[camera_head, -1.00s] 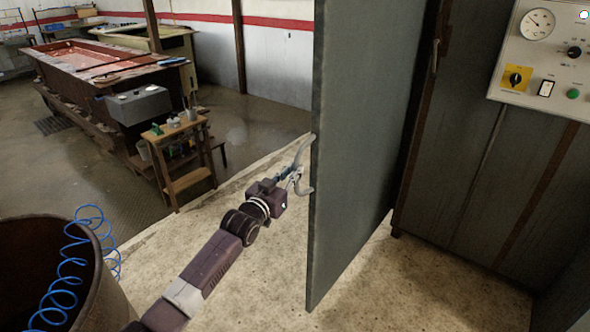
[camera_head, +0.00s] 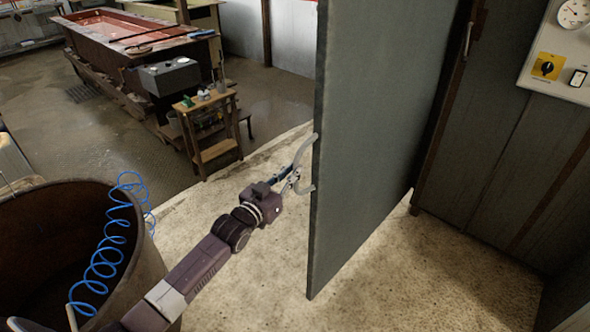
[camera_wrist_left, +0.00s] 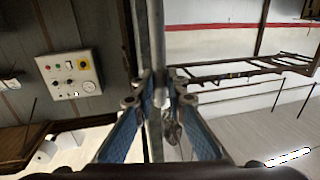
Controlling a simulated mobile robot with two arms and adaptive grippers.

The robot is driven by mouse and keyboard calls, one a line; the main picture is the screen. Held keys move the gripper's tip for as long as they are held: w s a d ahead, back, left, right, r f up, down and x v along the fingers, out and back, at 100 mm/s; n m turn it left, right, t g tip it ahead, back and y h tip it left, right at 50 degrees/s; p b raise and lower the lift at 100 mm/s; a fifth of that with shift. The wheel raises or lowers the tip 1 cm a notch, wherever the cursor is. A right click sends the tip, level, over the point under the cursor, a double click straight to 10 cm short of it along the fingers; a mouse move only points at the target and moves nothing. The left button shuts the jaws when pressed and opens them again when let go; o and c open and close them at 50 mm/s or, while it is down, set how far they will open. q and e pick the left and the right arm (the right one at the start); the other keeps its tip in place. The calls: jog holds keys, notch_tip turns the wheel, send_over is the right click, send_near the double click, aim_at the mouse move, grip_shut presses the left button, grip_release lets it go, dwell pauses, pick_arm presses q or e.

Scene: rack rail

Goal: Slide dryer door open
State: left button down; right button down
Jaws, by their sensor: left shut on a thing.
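The dryer door (camera_head: 375,130) is a tall grey panel standing edge-on to me right of the middle of the head view. A curved metal handle (camera_head: 301,160) sits on its near edge. My left gripper (camera_head: 291,181) is at the handle, shut on it. In the left wrist view, my left gripper (camera_wrist_left: 160,110) has its two blue-padded fingers on either side of the handle bar (camera_wrist_left: 158,50), which runs up between them. My right gripper is not in view.
A control panel (camera_head: 562,55) hangs on the grey wall at the right. A rusty drum (camera_head: 150,270) with a coiled blue hose (camera_head: 105,265) stands at the lower left. A small wooden stand (camera_head: 212,135) is behind. The pale floor around the door is clear.

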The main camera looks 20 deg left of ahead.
pick_arm(q)
jog(key=shift+w+a+r, duration=0.1)
jog(key=shift+a+r, duration=0.2)
jog(key=shift+r, duration=0.4)
jog(key=c, duration=2.4)
grip_release()
jog(key=o, duration=0.4)
jog(key=shift+s+a, duration=0.2)
jog(key=shift+s, duration=0.1)
jog(key=shift+o, duration=0.2)
jog(key=shift+s+f, duration=0.1)
jog(key=shift+f, duration=0.2)
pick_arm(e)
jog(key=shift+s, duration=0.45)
pick_arm(q)
jog(key=s+a, duration=0.1)
jog(key=s, duration=1.1)
jog(key=shift+a, duration=0.4)
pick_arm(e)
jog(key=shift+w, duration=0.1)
